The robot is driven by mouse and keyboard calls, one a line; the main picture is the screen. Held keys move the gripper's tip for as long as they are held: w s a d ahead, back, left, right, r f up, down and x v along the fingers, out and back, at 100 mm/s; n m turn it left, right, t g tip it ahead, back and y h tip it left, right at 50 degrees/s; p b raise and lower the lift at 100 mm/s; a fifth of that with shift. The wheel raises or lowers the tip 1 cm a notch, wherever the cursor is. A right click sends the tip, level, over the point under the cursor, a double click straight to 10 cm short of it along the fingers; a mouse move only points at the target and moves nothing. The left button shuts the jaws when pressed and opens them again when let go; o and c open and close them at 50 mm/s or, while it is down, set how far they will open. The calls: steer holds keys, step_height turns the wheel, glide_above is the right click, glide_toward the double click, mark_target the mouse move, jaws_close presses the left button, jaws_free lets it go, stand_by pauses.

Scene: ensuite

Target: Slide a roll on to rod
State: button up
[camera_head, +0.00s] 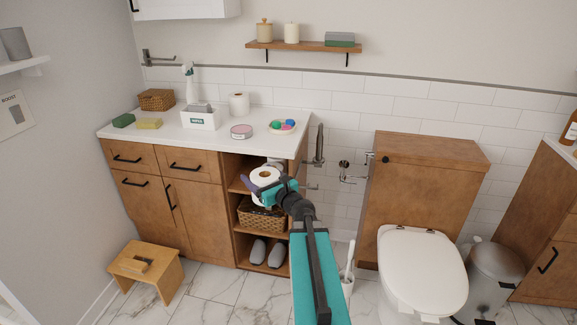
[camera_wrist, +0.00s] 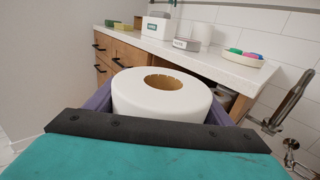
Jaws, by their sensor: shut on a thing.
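My gripper (camera_head: 268,187) is shut on a white toilet roll (camera_head: 265,174), held in front of the open shelves of the vanity. In the wrist view the roll (camera_wrist: 162,100) sits between two purple fingers, its brown core hole facing up. A grey metal upright rod (camera_head: 319,145) is on the tiled wall just right of the vanity. It also shows at the right of the wrist view (camera_wrist: 291,97), apart from the roll. Its lower end is partly hard to make out.
A chrome wall fitting (camera_head: 348,175) is left of the toilet (camera_head: 420,260). A toilet brush (camera_head: 347,275) and wooden stool (camera_head: 146,270) stand on the floor.

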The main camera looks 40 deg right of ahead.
steer(key=w+a+f+n+y, duration=0.1)
steer(key=w+a+n+y, duration=0.15)
steer(key=a, duration=0.45)
steer(key=w+a+f+n+y, duration=0.1)
steer(key=a+f+y, duration=0.15)
steer(key=a, duration=0.35)
steer(key=s+a+n+g+y, duration=0.3)
steer(key=a+n+y, duration=0.1)
steer(key=a, duration=0.8)
steer(key=s+a+n+g+y, duration=0.3)
steer(key=a+y, duration=0.4)
steer(key=a, duration=0.5)
steer(key=shift+s+n+g, duration=0.3)
steer(key=shift+n+g, duration=0.3)
steer(key=shift+n, duration=0.15)
